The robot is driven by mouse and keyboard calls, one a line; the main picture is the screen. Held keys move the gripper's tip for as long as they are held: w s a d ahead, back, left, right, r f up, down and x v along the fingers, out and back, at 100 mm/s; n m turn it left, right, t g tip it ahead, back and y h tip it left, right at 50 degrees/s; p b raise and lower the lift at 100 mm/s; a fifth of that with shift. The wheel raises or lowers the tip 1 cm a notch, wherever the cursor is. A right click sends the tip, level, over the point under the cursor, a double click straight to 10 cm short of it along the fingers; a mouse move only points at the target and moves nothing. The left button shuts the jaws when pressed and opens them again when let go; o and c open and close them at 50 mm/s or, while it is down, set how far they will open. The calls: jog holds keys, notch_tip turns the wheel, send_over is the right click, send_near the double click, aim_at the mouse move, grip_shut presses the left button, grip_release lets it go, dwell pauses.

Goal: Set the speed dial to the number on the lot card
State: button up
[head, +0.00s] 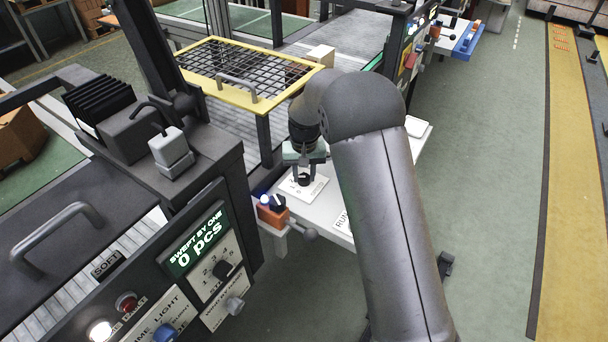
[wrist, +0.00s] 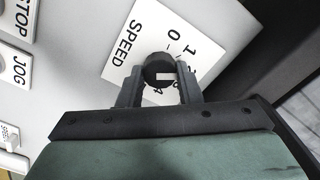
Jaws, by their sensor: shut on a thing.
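The speed dial is a black round knob (wrist: 154,68) on a white plate (wrist: 125,63) marked SPEED, with numbers around it. A white mark on the knob points to the right in that view. My gripper (wrist: 160,88) has one dark finger on each side of the knob and is shut on it. In the head view my gripper (head: 304,176) reaches down onto the dial plate (head: 317,188). I cannot make out a lot card.
A small orange box (head: 272,216) with knobs stands left of the dial plate. A dark panel with a green display (head: 197,239) reading "SWEPT BY ONE 0 pcs" is at the lower left. A yellow-framed mesh guard (head: 228,95) lies behind. STOP and JOG labels (wrist: 14,68) sit left of the dial.

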aim_at(304, 177)
jog(key=shift+m, duration=1.1)
jog(key=o, duration=1)
jog(key=shift+c, duration=0.2)
jog(key=shift+r, duration=0.1)
notch_tip(304, 177, up, 17)
jog(key=shift+r+b, duration=0.15)
jog(key=shift+b, duration=0.3)
